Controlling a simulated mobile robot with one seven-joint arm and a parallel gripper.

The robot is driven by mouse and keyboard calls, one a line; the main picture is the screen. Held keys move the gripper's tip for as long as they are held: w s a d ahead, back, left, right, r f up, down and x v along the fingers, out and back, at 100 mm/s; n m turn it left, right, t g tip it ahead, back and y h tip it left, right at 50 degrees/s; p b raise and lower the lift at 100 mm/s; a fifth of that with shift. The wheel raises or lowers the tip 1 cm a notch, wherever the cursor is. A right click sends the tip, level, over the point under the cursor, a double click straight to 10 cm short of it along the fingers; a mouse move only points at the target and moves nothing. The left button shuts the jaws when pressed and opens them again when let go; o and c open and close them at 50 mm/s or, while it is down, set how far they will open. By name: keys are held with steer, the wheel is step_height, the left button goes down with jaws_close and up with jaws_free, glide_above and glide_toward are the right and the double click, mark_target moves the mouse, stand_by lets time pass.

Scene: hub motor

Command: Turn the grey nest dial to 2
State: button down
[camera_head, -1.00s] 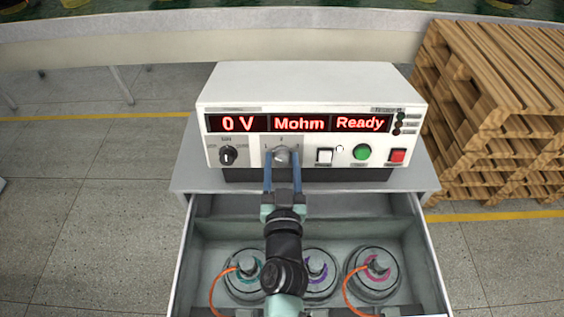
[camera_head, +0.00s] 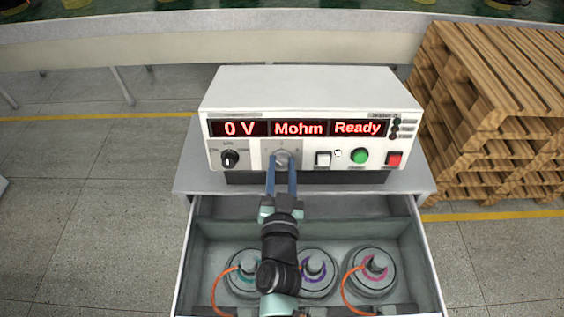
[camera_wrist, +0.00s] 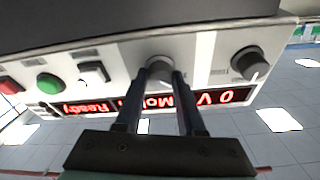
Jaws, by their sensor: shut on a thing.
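The grey nest dial (camera_head: 281,158) is on the front panel of the white tester (camera_head: 310,92), on a light grey plate below the red display. My gripper (camera_head: 281,163) reaches up to the panel from the front, with its two blue fingers shut on the dial, one on each side. In the wrist view the dial (camera_wrist: 159,67) shows between the fingertips, and the panel appears upside down. The dial's pointer and most of its scale marks are hidden or too small to read. The display reads "0 V", "Mohm" and "Ready".
A black knob (camera_head: 230,159) is left of the dial. A white switch (camera_head: 323,159), a green button (camera_head: 359,156) and a red button (camera_head: 394,159) are to its right. An open drawer (camera_head: 203,235) below holds several hub motors. Wooden pallets (camera_head: 500,100) stand at right.

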steer(key=m+h+p, duration=0.1)
steer(key=m+p, duration=0.1)
steer(key=r+m+p, duration=0.1)
steer(key=m+p, duration=0.2)
steer(key=shift+w+a+h, duration=0.1)
steer(key=shift+w+h, duration=0.05)
steer(key=shift+h, duration=0.25)
steer(key=m+g+h+p, duration=0.1)
steer(key=m+p, duration=0.3)
steer(key=m, duration=0.2)
steer(key=shift+f, duration=0.1)
steer(key=shift+m, duration=0.4)
steer(key=c, duration=0.5)
jaws_free()
steer(key=shift+w+f+g, duration=0.1)
steer(key=shift+f+g, duration=0.15)
steer(key=shift+g, duration=0.05)
steer(key=shift+b+v, duration=0.3)
steer(key=shift+v, duration=6.1)
steer(key=shift+a, duration=0.1)
